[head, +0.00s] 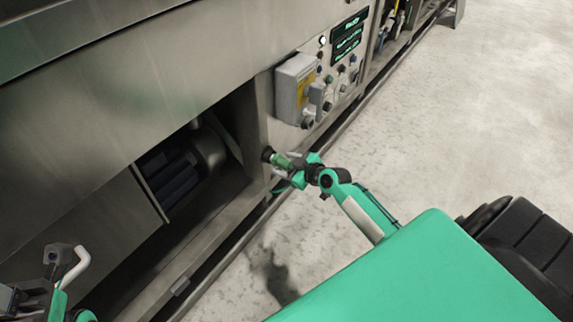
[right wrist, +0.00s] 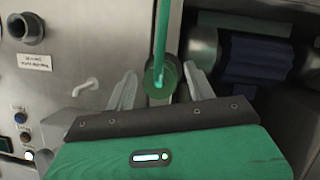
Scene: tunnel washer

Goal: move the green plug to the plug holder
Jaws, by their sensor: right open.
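The green plug (head: 282,160) sticks out of the washer's steel wall at a dark round fitting (head: 267,153). In the right wrist view the plug's round green end (right wrist: 158,76) shows with a thin green strip on it. My right gripper (head: 291,168) is at the plug and open; its fingers (right wrist: 160,90) stand on either side of the plug, with gaps visible. A dark round socket (right wrist: 26,29) with a label beside it may be the plug holder; I cannot read the label. Part of my left arm shows at the bottom left, its jaws unclear.
An open bay (head: 190,165) with dark rolls lies left of the plug. A grey box (head: 296,88) and buttons with a lit display (head: 347,37) are on the wall to the right. A white hook (right wrist: 86,87) sits near the fingers. The floor (head: 450,130) is clear.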

